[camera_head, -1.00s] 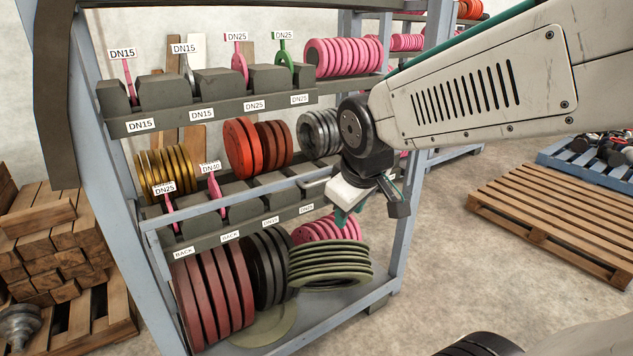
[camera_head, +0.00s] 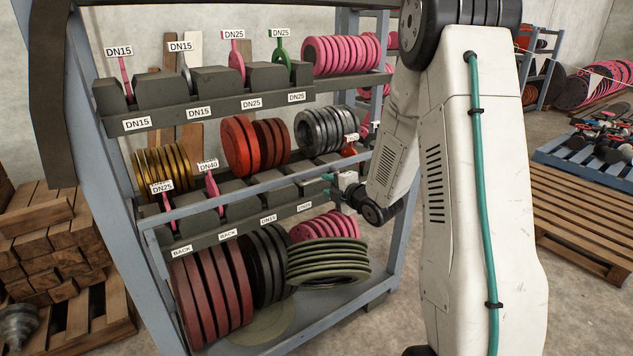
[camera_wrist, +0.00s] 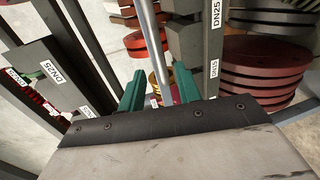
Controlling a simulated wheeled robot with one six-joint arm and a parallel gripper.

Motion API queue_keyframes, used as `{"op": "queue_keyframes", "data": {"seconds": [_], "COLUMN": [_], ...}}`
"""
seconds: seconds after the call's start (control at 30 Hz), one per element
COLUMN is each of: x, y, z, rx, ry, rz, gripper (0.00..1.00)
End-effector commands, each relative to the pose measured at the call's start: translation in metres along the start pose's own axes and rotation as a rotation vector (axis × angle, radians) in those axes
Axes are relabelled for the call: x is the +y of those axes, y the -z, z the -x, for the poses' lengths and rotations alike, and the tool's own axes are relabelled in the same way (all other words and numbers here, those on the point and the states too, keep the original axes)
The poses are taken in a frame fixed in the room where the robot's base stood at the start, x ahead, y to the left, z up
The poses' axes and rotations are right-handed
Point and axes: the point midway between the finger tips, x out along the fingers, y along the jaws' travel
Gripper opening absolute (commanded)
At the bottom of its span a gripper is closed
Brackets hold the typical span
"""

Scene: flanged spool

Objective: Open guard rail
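The guard rail (camera_head: 200,205) is a thin grey-blue bar across the front of the rack's middle shelf. It looks closed, sloping up to the right in the head view. My gripper (camera_head: 327,184) is at the rail's right part, low in front of the middle shelf. In the wrist view the rail (camera_wrist: 150,40) runs lengthwise between the two teal fingers of my gripper (camera_wrist: 158,76). The fingers stand apart, with a gap visible left of the bar; it lies closer to the right finger. The rail's far end and latch are not clear.
The rack holds gold, red and grey flanged discs on the middle shelf and dark red, black and green discs (camera_head: 328,262) below. Labelled tags stand up from the dark holders. Stacked timber (camera_head: 40,245) lies left; a wooden pallet (camera_head: 585,215) lies right. Floor shows between.

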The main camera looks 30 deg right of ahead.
Motion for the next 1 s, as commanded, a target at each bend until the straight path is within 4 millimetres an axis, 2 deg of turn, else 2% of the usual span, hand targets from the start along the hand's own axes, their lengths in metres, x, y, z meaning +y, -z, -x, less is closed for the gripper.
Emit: {"op": "queue_keyframes", "data": {"seconds": [0.2, 0.4, 0.53, 0.77, 0.8, 0.9, 0.93, 1.0], "x": [0.000, 0.000, 0.000, 0.000, 0.000, 0.000, 0.000, 0.000], "y": [0.001, 0.001, 0.001, 0.001, 0.001, 0.001, 0.001, 0.001], "z": [-0.036, -0.061, -0.069, -0.070, -0.070, -0.070, -0.070, -0.070], "rx": [0.002, 0.000, 0.000, -0.001, -0.001, -0.001, -0.001, -0.001], "ry": [0.001, 0.001, 0.001, 0.001, 0.001, 0.001, 0.001, 0.001], "rz": [0.000, -0.001, -0.002, -0.002, -0.002, -0.002, -0.002, -0.002], "gripper": [0.34, 0.34, 0.34, 0.34, 0.31, 0.03, 0.00, 0.00]}}
